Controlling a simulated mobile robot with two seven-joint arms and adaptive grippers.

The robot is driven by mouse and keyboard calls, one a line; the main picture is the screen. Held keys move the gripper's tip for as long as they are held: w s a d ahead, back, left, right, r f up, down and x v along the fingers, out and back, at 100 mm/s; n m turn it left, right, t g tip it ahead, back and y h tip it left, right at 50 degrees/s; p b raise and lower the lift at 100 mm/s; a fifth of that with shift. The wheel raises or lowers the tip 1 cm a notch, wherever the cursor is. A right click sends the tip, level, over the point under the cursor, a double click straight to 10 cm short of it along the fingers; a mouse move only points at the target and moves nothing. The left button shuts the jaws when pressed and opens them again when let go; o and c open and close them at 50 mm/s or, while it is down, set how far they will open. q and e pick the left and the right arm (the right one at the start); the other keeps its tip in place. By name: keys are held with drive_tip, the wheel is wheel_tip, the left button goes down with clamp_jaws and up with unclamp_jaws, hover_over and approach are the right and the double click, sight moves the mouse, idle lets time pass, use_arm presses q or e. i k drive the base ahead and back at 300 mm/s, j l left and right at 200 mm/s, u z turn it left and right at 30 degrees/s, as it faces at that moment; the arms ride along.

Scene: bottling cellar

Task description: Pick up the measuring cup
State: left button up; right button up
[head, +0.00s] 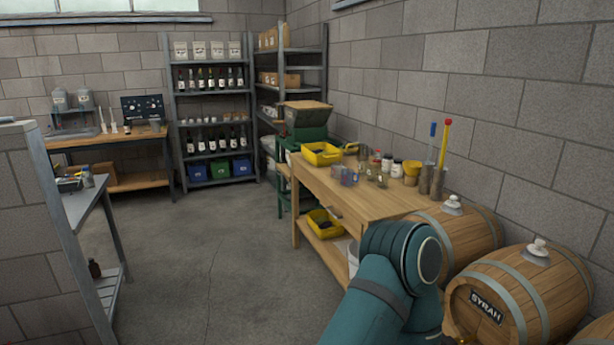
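I cannot single out the measuring cup for certain. Small clear, bluish cup-like vessels (348,177) stand on the wooden workbench (325,188) right of centre, and one of them may be it; they are too small to tell. Darker glass-like vessels (376,178) stand just to their right. A teal arm link of mine fills the lower right and covers the near end of the bench. Neither of my grippers shows in the head view.
Barrels (520,290) stand at the lower right. A metal table (84,203) is at the left. Open concrete floor (200,250) lies between.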

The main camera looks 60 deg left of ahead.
sight(336, 167)
drive_tip(key=u, duration=1.65)
drive_tip(key=i+j+u, duration=0.3)
drive_tip(key=i, duration=0.25)
drive_tip(key=i+u, duration=0.3)
drive_tip(key=i, duration=0.2)
drive_tip(key=i+j, duration=0.15)
drive_tip(key=i, duration=0.55)
drive_tip(key=i+j, duration=0.1)
drive_tip(key=i, duration=0.65)
drive_tip(key=i+z, duration=0.25)
drive_tip(key=z, duration=0.2)
drive_tip(key=i+j+z, duration=0.2)
drive_tip(key=z, duration=0.25)
drive_tip(key=i+j+z, duration=0.25)
drive_tip(key=z, duration=0.2)
drive_tip(key=i+j+z, duration=0.2)
drive_tip(key=z, duration=0.25)
drive_tip(key=i+j+z, duration=0.1)
drive_tip(key=j+z, duration=0.35)
